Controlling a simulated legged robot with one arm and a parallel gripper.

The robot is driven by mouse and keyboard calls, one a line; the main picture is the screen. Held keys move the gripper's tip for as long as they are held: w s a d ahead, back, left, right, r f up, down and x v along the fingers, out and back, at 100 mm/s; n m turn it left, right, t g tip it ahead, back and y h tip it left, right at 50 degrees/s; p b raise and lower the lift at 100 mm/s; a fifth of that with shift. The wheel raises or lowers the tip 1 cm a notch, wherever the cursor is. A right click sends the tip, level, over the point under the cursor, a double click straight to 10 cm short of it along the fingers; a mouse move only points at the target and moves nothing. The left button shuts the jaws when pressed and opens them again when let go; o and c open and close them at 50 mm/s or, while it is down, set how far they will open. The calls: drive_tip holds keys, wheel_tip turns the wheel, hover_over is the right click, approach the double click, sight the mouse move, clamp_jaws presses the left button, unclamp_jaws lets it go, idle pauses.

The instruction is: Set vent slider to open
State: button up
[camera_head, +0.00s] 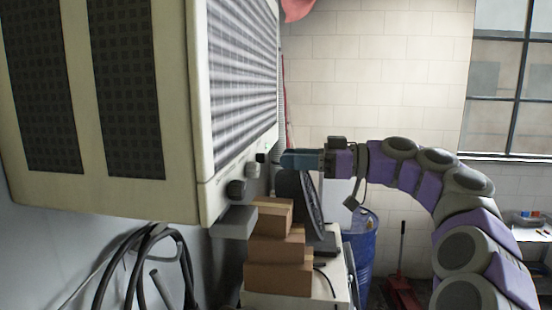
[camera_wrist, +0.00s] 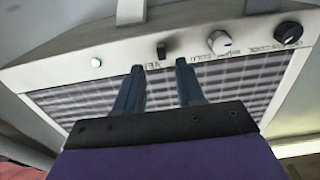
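The vent slider (camera_wrist: 161,50) is a small black tab on the pale control strip of a wall unit, with lettering beside it in the wrist view. My gripper (camera_wrist: 159,68) is open, its two blue fingers apart. The slider shows just beyond the fingertips, in line with the gap between them. Whether the fingers touch the strip is unclear. In the head view my gripper (camera_head: 283,158) reaches in from the right to the lower front of the cream unit (camera_head: 205,130). The slider is hard to make out there.
A blue barrel (camera_head: 360,250) stands behind.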

sight(261, 158)
drive_tip(key=a, duration=0.4)
drive_tip(key=shift+w+a, duration=0.3)
drive_tip(key=shift+w, duration=0.1)
drive_tip(key=shift+d, duration=0.15)
drive_tip(key=shift+c, duration=0.8)
clamp_jaws()
